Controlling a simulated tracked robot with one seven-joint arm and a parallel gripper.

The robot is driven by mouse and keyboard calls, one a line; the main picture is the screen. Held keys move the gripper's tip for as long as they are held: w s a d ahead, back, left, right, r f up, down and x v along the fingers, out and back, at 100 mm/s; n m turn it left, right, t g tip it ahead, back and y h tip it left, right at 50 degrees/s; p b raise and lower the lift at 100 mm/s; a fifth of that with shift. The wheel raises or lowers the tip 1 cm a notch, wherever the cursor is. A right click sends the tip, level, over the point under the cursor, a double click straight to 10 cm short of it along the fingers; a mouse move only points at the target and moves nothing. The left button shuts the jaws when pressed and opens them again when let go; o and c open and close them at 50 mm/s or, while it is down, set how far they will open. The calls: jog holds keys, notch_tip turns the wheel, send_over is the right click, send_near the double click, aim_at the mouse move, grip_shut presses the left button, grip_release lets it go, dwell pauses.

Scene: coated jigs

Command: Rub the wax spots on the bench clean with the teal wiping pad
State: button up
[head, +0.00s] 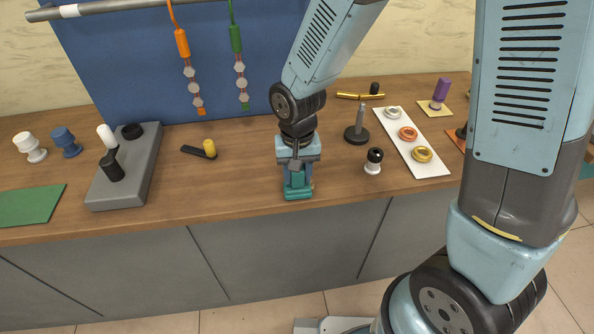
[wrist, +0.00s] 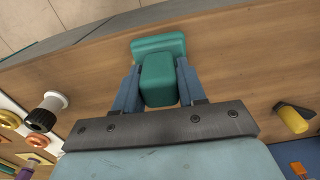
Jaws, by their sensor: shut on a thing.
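The teal wiping pad (head: 298,192) is at the front part of the wooden bench (head: 235,178), close to its front edge. My gripper (head: 297,172) points down and is shut on the pad's block-shaped grip. In the wrist view the pad (wrist: 158,46) shows its wider base beyond the grip, with a finger of my gripper (wrist: 158,78) on each side. The pad looks to be at the bench surface, but contact underneath is hidden. I cannot make out any wax spot clearly; the area under the pad is hidden.
Left of the gripper lie a yellow-knobbed black tool (head: 209,148) and a grey block (head: 130,170) with pegs. To the right stand a black-and-white knob (head: 374,160), a dark post (head: 357,130) and a white tray (head: 425,165) with rings. Coated pieces hang behind. Bench beside the pad is clear.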

jog(key=shift+w, duration=0.1)
jog(key=shift+w+a+f, duration=0.1)
jog(key=shift+w+a, duration=0.05)
jog(key=shift+w, duration=0.55)
jog(key=shift+s, duration=0.15)
jog(key=shift+s+d, duration=0.2)
jog(key=shift+s, duration=0.5)
jog(key=shift+w, duration=0.1)
jog(key=shift+w+a, duration=0.25)
jog(key=shift+w, duration=0.55)
jog(key=shift+s, duration=0.1)
